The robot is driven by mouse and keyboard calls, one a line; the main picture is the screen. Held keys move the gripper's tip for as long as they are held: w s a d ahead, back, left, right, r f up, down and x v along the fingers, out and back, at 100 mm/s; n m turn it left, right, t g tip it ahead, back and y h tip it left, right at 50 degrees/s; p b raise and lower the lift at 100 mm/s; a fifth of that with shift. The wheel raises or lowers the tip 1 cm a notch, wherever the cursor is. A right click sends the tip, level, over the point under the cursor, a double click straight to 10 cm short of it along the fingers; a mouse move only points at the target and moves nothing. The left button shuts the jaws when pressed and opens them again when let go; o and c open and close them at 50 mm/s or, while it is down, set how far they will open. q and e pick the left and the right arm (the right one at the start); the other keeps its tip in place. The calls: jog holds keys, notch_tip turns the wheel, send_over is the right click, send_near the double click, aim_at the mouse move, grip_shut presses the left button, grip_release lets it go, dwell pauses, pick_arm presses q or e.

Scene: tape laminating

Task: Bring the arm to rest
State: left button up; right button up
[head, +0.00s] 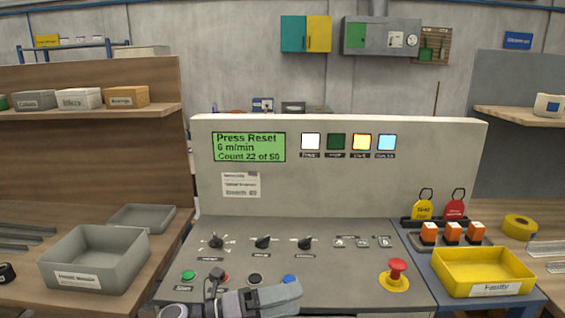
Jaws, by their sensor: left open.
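My left gripper (290,291) shows at the bottom centre of the head view, low over the front edge of the grey control panel (340,275). It points to the right and covers part of the lower button row. Its jaws are open, and I see nothing between them. A green button (188,275), a black button (254,279) and a blue button (290,278) lie around it. Three black rotary knobs (263,242) stand behind it. My right gripper is not in view.
A red emergency stop (397,268) rises at the panel's right. A green display (249,147) reads "Press Reset". A grey bin (127,262) stands at left, a yellow bin (484,266) at right.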

pick_arm(q)
jog(key=s+a+f+n+t+y+b, duration=0.1)
jog(key=s+a+f+n+t+y, duration=0.3)
jog(key=f+n, duration=0.45)
jog(key=s+a+f+n+t+y, duration=0.2)
jog(key=s+a+f+n+y, duration=0.3)
jog(key=n, duration=0.7)
jog(key=s+a+f+n+t+y+b, duration=0.1)
jog(key=s+a+f+n+t+y, duration=0.1)
jog(key=a+f+n+t+y, duration=0.45)
jog(key=s+a+f+n+g, duration=0.5)
jog(key=s+n, duration=0.3)
jog(key=s, duration=0.2)
jog(key=shift+s+f+g+y, duration=0.25)
jog(key=shift+f+g+y, duration=0.1)
jog(key=shift+f+g, duration=0.55)
